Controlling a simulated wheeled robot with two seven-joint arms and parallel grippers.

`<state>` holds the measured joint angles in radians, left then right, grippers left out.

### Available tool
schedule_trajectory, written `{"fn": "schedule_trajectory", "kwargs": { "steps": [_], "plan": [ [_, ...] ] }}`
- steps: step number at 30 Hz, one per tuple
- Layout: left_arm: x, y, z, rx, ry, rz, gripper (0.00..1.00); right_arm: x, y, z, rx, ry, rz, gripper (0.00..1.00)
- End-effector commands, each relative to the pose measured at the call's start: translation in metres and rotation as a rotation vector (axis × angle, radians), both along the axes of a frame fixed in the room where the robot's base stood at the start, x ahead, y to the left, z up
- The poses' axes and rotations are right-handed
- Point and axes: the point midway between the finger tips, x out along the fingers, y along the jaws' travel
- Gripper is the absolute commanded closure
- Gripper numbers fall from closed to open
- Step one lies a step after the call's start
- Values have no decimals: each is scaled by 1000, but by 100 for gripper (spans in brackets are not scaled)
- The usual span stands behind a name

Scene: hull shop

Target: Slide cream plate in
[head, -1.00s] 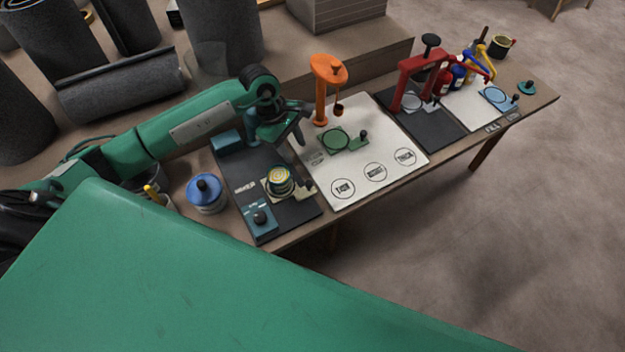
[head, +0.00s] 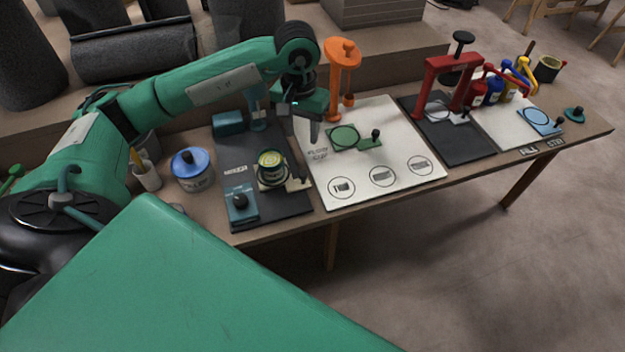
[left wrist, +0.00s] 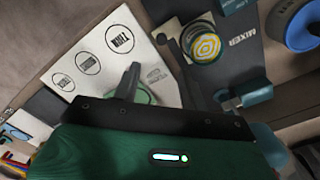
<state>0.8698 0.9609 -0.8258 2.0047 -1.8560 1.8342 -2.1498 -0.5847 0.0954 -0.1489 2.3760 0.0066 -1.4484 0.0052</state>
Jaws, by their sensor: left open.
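The cream plate (head: 298,185) lies on the dark mixer board (head: 232,163), partly under and beside a can (head: 270,164) with a yellow and white spiral top. My left gripper (head: 303,150) is open and empty, pointing down just beyond the plate and can. In the left wrist view the can (left wrist: 205,45) shows beyond the dark fingers. My right gripper is not in view.
A blue control box with a black knob (head: 240,202) sits at the board's front. To the right are a white board (head: 400,140) with a green plate (head: 343,138), an orange stand (head: 341,70) and a red press (head: 445,80). A blue-lidded tin (head: 191,170) stands left.

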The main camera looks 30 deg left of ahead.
Motion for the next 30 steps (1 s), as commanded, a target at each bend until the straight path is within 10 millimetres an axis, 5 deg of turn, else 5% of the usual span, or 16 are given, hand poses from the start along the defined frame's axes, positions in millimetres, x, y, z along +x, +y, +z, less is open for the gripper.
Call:
{"fn": "schedule_trajectory", "kwargs": {
  "steps": [8,22,30],
  "plan": [
    [-3,4,-10,18,3,-58,57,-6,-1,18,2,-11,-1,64],
    [-3,4,-103,16,4,-53,57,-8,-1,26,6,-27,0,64],
    [-2,4,-134,16,1,-53,57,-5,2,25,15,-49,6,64]
  ]
}}
